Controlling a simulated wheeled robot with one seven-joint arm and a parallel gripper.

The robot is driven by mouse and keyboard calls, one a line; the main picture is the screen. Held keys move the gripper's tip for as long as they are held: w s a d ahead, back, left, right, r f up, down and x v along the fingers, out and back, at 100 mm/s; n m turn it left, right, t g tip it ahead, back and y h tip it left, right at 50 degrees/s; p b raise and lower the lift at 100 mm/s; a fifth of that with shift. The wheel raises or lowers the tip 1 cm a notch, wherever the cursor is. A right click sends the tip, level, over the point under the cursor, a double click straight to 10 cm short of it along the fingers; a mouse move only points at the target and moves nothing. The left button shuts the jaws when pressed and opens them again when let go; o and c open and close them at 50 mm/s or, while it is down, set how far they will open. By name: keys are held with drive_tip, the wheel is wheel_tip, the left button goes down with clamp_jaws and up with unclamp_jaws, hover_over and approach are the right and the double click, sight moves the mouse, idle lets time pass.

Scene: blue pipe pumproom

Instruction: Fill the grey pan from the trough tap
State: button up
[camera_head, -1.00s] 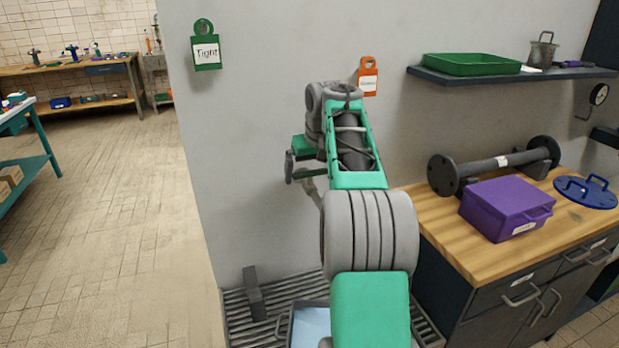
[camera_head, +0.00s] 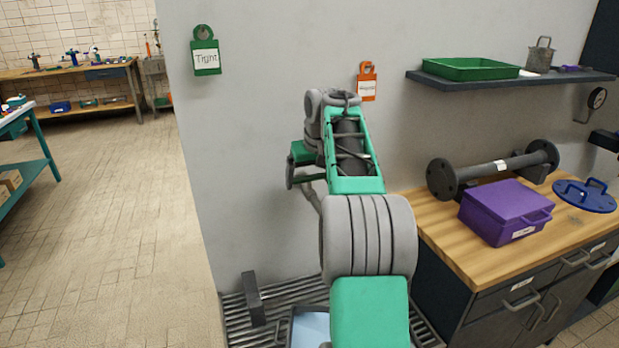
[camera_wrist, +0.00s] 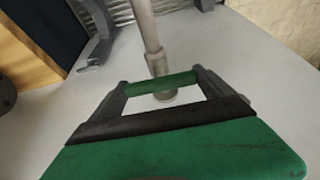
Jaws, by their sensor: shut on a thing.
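The grey pan (camera_head: 291,330) sits on the slatted trough (camera_head: 237,325) at the bottom of the head view. Its visible inside is pale blue, and my arm hides its right part. My gripper (camera_wrist: 160,84) is at the wall above the trough, its two dark fingers closed on the ends of a short green bar, seemingly the tap handle (camera_wrist: 150,84). The grey tap pipe (camera_wrist: 145,25) with its collar runs close beside the bar. In the head view my gripper (camera_head: 300,172) is partly hidden by my arm. Whether water runs cannot be seen.
A dark upright block (camera_head: 253,297) stands at the trough's left. A wooden bench (camera_head: 440,235) on the right holds a purple box (camera_head: 505,210), a flanged pipe (camera_head: 490,170) and a blue lid (camera_head: 585,195). Above it is a shelf (camera_head: 510,77). Floor is clear at left.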

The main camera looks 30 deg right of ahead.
drive_tip(key=r+n+p, duration=0.1)
drive_tip(key=p, duration=0.2)
drive_tip(key=shift+y, duration=0.3)
drive_tip(key=shift+f+n+y+p, duration=0.2)
drive_tip(key=shift+n+y+p, duration=0.1)
drive_tip(key=shift+n+p, duration=0.65)
drive_tip(key=shift+f, duration=0.25)
drive_tip(key=o, duration=1.1)
drive_tip(key=p+v, duration=0.2)
drive_tip(key=v, duration=0.5)
drive_tip(key=shift+s+r, duration=0.2)
drive_tip(key=shift+r, duration=0.15)
